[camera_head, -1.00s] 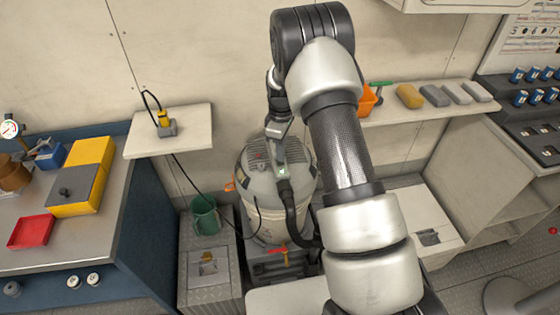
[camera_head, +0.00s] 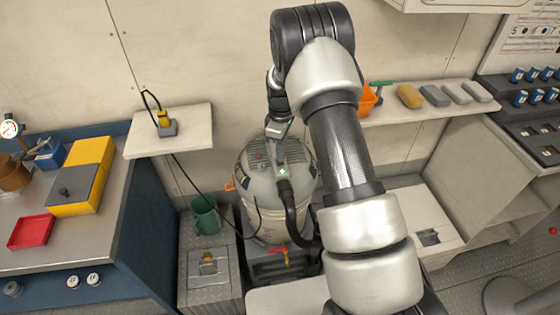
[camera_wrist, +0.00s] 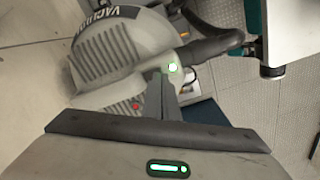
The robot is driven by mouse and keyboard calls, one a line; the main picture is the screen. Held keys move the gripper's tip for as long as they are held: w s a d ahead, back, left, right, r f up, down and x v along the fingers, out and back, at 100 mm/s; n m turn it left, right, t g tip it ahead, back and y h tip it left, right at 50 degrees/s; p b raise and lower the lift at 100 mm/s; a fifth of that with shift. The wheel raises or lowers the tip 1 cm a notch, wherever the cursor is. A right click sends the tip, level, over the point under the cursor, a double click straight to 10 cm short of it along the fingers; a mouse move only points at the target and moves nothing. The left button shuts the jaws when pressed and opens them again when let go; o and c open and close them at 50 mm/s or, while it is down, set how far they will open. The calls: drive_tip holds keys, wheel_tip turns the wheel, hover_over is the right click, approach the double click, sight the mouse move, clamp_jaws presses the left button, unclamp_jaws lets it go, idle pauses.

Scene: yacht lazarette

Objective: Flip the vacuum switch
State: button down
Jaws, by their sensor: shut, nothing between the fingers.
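The vacuum (camera_head: 252,180) is a grey domed canister standing below the wall, left of my arm. Its ribbed head (camera_wrist: 105,55) with a "VACUUM" label shows in the wrist view. A green light (camera_wrist: 172,67) glows beside the hose end, and a small red light (camera_wrist: 135,106) shows lower left on the head. I cannot clearly make out the switch lever itself. My gripper (camera_head: 279,157) is shut and empty, pointing down over the vacuum's top. In the wrist view its fingertips (camera_wrist: 162,80) are close to the green light; I cannot tell whether they touch.
A dark hose (camera_head: 291,210) curves down the vacuum's front. A green mug (camera_head: 205,215) stands on a metal box to the left. A yellow plug on a small shelf (camera_head: 190,142) has a black cord hanging down. Another shelf (camera_head: 420,112) with blocks lies to the right.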

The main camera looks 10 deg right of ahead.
sight(281, 164)
drive_tip(key=shift+f+b, duration=0.85)
drive_tip(key=shift+f, duration=0.3)
idle(0.4)
drive_tip(key=shift+r+p, duration=1.7)
drive_tip(key=shift+r, duration=1.8)
